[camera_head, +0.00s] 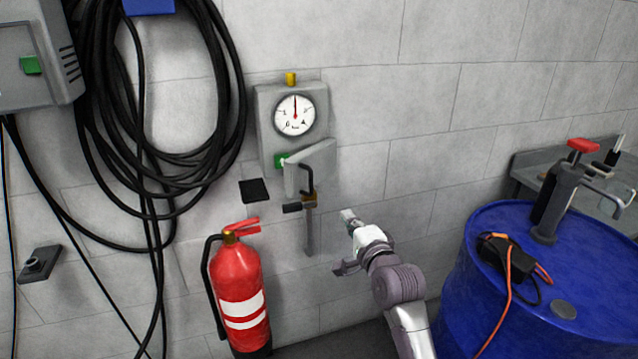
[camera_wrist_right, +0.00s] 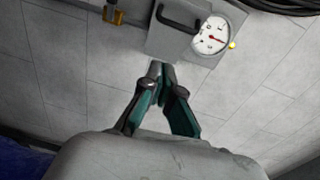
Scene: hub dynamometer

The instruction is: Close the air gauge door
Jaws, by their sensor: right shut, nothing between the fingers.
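The air gauge (camera_head: 295,115) is a grey wall box with a round white dial and a red needle. Its grey door (camera_head: 318,162) stands open, sticking out from the box below the dial, with a black handle (camera_head: 306,180) on it. In the right wrist view the dial (camera_wrist_right: 212,38) is at the top, beside the door (camera_wrist_right: 172,45) and its dark handle. My right gripper (camera_head: 347,216) is shut and empty, below and to the right of the door in the head view. Its fingertips (camera_wrist_right: 163,72) look close to the door's edge; contact cannot be told. My left gripper is not in view.
A red fire extinguisher (camera_head: 237,290) stands below left of the gauge. Coiled black hoses (camera_head: 225,95) hang on the wall to the left. A blue drum (camera_head: 455,290) with a pump stands at the right. The wall right of the gauge is bare.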

